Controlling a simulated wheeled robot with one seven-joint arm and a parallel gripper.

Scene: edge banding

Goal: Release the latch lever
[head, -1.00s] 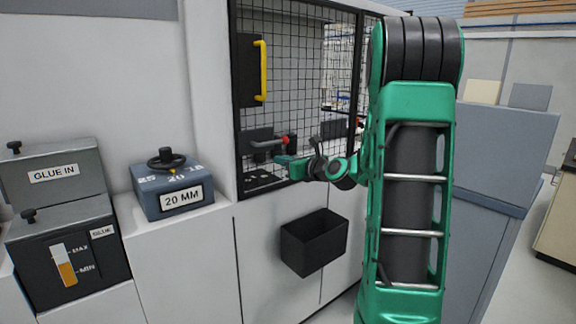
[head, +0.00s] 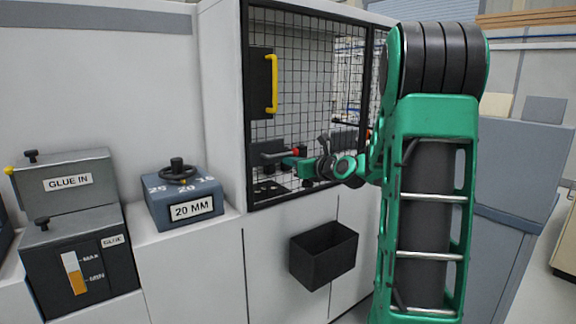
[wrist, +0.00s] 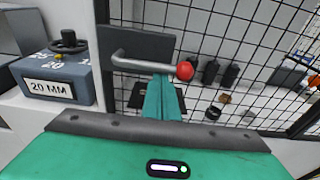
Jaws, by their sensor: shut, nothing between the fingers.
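The latch lever (wrist: 140,63) is a grey bent bar with a red ball knob (wrist: 185,71) at its right end. It sits on a dark plate (wrist: 158,42) on the mesh door and lies roughly level. In the head view the red knob (head: 295,152) shows just left of my wrist. My gripper (wrist: 163,84) is shut and empty. Its teal fingertips are right at the underside of the bar, just left of the knob; I cannot tell whether they touch. In the head view my gripper (head: 291,162) is at the lever, partly hidden by its own wrist.
The mesh door (head: 310,60) has a yellow handle (head: 272,85). A black bin (head: 323,256) hangs below. A blue 20 MM dial box (head: 184,208) and a glue unit (head: 80,262) stand at left. Dark items show behind the mesh.

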